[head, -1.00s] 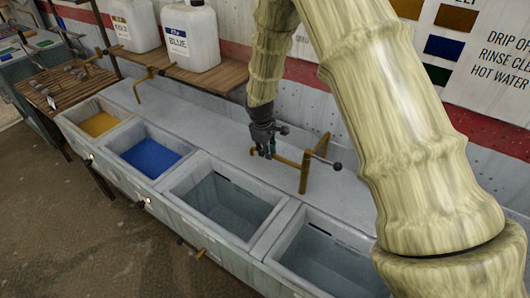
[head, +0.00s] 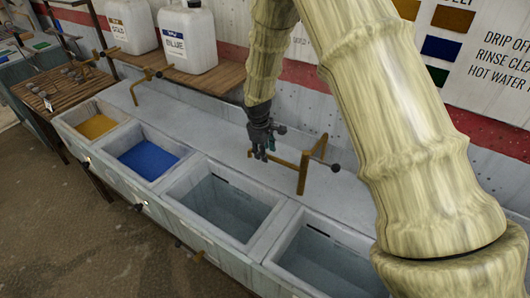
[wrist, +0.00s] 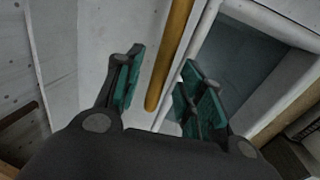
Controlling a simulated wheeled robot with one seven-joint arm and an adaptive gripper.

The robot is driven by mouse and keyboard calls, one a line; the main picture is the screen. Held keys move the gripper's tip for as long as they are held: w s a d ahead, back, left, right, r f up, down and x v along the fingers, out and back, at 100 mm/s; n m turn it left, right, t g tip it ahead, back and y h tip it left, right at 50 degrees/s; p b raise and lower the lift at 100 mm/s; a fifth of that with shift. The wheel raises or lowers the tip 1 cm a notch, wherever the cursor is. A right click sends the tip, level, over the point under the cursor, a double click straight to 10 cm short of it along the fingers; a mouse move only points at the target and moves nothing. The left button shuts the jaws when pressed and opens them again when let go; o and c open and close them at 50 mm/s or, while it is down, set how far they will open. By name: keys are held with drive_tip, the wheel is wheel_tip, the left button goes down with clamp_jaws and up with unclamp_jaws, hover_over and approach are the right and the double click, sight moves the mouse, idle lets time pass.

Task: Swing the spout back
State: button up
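The brass spout (head: 286,162) is a thin pipe on a post on the pale ledge behind the basins. It points left along the ledge, behind the grey third basin. My gripper (head: 262,155) is low over the ledge by the spout's free end. In the wrist view the spout (wrist: 172,58) runs between the two teal-padded fingers of my gripper (wrist: 163,88), its rounded end near them. The fingers are apart, with visible space on both sides of the pipe. Contact is not visible.
Basins with yellow (head: 97,125) and blue (head: 148,158) contents are at left. The third (head: 222,208) and fourth (head: 330,262) basins look grey inside. A dark ball-ended lever (head: 336,167) is right of the spout post. White jugs (head: 188,38) stand on a wooden shelf.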

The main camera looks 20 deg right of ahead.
wheel_tip(320, 180, up, 10)
drive_tip(key=s+a, duration=0.1)
drive_tip(key=shift+s+a+r, duration=0.25)
drive_tip(key=shift+a, duration=0.05)
idle(0.4)
